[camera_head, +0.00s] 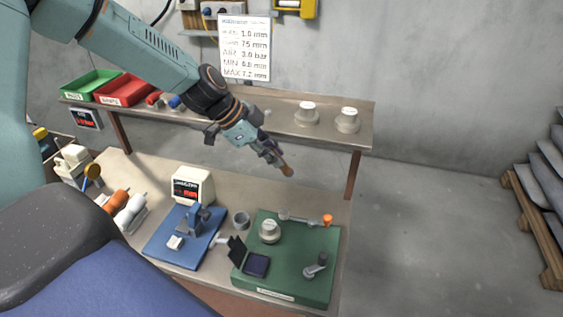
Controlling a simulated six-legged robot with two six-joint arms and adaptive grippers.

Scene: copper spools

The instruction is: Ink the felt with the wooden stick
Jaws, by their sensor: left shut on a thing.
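My left gripper (271,153) reaches in from the upper left and is shut on a short brown wooden stick (287,171). The stick points down and to the right, in the air above the workbench. A small open case with a dark blue pad (257,264), which looks like the felt, lies on the green mat (290,285) at its front left. Its dark lid (237,250) stands open on the left side. The stick is well above and apart from the pad. Whether the pad bears ink cannot be told. My right gripper is not in view.
A white-grey spool-like piece (269,231), an orange-tipped tool (325,220) and a grey crank-like part (316,264) are on the green mat. A raised shelf (275,115) runs behind.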

